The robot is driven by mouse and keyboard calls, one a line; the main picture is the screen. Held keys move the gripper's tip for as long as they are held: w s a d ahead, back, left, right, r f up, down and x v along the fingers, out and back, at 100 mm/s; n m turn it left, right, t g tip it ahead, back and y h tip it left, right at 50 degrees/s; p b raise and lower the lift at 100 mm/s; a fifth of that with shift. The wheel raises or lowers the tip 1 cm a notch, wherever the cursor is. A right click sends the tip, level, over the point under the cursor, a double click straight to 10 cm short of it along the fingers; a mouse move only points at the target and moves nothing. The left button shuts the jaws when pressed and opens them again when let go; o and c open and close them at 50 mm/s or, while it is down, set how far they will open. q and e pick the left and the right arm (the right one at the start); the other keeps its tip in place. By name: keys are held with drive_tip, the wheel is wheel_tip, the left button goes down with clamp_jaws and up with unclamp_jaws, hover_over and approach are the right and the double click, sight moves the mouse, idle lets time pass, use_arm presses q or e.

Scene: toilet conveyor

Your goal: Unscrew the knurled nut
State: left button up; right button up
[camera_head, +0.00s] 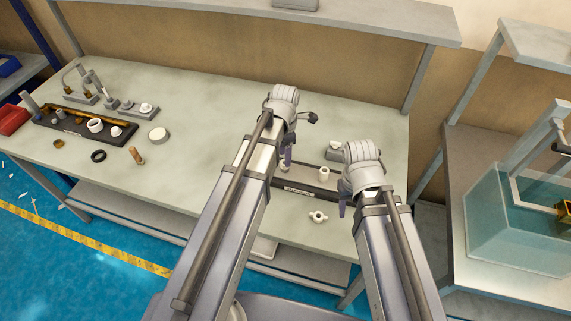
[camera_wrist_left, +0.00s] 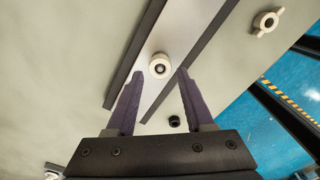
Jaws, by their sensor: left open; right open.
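A white round part with a dark centre, which looks like the knurled nut (camera_wrist_left: 160,65), sits on a light plate with dark edge rails in the left wrist view. My left gripper (camera_wrist_left: 160,73) is open, its two purple fingers pointing at the nut from either side, with gaps visible. In the head view my left gripper (camera_head: 287,158) hangs over the fixture plate (camera_head: 298,190) on the bench. Whether the fingers are at the nut's height I cannot tell. My right gripper (camera_head: 343,204) is open at the fixture's right side, partly hidden by its own wrist.
A white winged part (camera_head: 318,216) lies in front of the fixture. A white cylinder (camera_head: 323,173) stands on it. A black tray (camera_head: 75,121) and loose parts are at the bench's left. A water tank (camera_head: 510,210) stands at right. The bench middle is clear.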

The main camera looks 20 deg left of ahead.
use_arm(q)
drive_tip(key=m, duration=0.3)
drive_tip(key=shift+m, duration=0.8)
drive_tip(key=m, duration=0.2)
drive_tip(key=shift+m, duration=1.3)
drive_tip(key=m, duration=0.4)
drive_tip(key=shift+m, duration=0.3)
drive_tip(key=m, duration=0.4)
drive_tip(key=shift+m, duration=0.3)
